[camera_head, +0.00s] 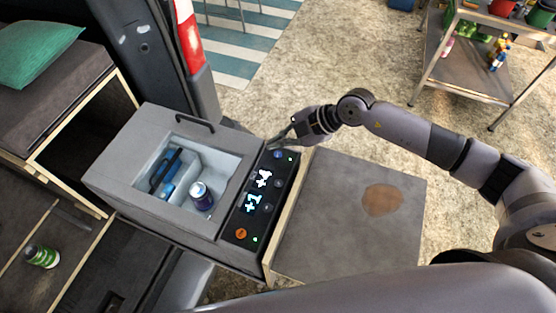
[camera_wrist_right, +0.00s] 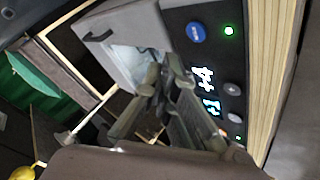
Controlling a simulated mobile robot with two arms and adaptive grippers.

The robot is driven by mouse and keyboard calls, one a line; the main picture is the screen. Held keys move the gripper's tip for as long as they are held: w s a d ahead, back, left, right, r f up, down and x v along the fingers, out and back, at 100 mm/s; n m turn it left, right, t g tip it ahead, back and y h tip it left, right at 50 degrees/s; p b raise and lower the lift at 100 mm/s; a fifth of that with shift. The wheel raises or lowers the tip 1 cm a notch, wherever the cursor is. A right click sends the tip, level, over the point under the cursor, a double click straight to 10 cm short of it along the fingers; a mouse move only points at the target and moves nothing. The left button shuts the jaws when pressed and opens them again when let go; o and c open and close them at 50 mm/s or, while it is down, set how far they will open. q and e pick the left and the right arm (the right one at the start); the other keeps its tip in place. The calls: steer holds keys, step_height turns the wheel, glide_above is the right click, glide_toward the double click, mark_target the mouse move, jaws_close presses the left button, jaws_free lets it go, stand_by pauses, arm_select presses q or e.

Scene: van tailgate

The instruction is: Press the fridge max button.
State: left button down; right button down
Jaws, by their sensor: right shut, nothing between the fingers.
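The blue button, with blurred lettering, also shows in the wrist view (camera_wrist_right: 196,32); I cannot read "max" for certain. My right gripper (camera_head: 271,144) is shut and empty, its tips near the blue button; contact cannot be told. My left gripper is not in view.
A green-labelled jar (camera_head: 41,257) is at lower left. A shelf cart (camera_head: 480,75) stands at upper right.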

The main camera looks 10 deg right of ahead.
mark_target(278, 158)
steer(key=shift+f, duration=1.35)
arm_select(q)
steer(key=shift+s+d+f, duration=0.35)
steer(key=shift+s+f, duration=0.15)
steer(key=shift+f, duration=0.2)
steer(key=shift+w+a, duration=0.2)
arm_select(e)
steer(key=shift+f, duration=0.15)
steer(key=shift+f, duration=0.15)
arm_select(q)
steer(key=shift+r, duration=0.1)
arm_select(e)
steer(key=shift+s+f, duration=0.15)
steer(key=shift+f, duration=0.05)
